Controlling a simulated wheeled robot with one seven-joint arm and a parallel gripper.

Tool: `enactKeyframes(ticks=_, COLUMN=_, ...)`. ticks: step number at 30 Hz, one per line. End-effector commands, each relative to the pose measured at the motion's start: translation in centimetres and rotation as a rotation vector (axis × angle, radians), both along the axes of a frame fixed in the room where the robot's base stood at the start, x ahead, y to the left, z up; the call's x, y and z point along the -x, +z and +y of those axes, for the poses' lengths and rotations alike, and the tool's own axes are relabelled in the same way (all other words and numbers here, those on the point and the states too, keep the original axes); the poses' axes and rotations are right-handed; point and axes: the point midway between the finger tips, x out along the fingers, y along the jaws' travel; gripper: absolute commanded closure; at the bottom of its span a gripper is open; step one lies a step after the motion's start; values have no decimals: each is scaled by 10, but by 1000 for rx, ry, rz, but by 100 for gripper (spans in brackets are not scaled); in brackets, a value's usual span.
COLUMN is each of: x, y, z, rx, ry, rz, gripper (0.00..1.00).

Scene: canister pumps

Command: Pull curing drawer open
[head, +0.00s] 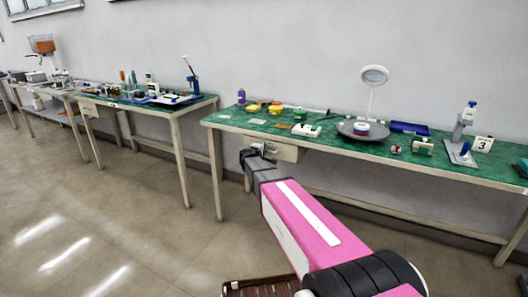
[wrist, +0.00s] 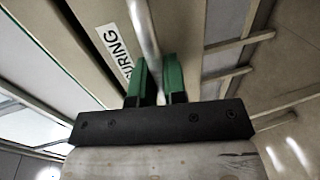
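The curing drawer (head: 284,151) is a pale box front under the green-topped table, near its left end. In the wrist view its beige front (wrist: 88,20) carries a label that reads "URING" where it shows. A round metal bar handle (wrist: 145,32) runs along that front. My gripper (wrist: 158,75) has two green fingers, one on each side of the bar, with little gap between them; they look shut on it. In the head view my gripper (head: 252,150) is at the drawer's left part, small and partly hidden by my wrist. The drawer looks closed or nearly so.
The green tabletop (head: 340,148) above holds yellow tubs, a round grey tray (head: 363,131), a ring-topped stand (head: 373,75) and a pump stand (head: 462,125). A table leg (head: 216,172) stands left of my gripper.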

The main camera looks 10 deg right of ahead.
Motion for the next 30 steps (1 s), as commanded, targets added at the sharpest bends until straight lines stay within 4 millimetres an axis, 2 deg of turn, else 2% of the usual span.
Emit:
enactKeyframes(ticks=5, x=12, y=0, z=7, rx=-1, ry=0, rz=1, gripper=100)
enactKeyframes(ticks=8, x=27, y=0, z=17, rx=-1, ry=0, rz=0, gripper=100)
enactKeyframes(ticks=21, x=119, y=0, z=84, rx=0, ry=2, rz=1, gripper=100)
enactKeyframes(ticks=25, x=137, y=0, z=98, rx=0, ry=2, rz=1, gripper=100)
enactKeyframes(ticks=30, x=151, y=0, z=108, rx=-1, ry=0, rz=0, gripper=100)
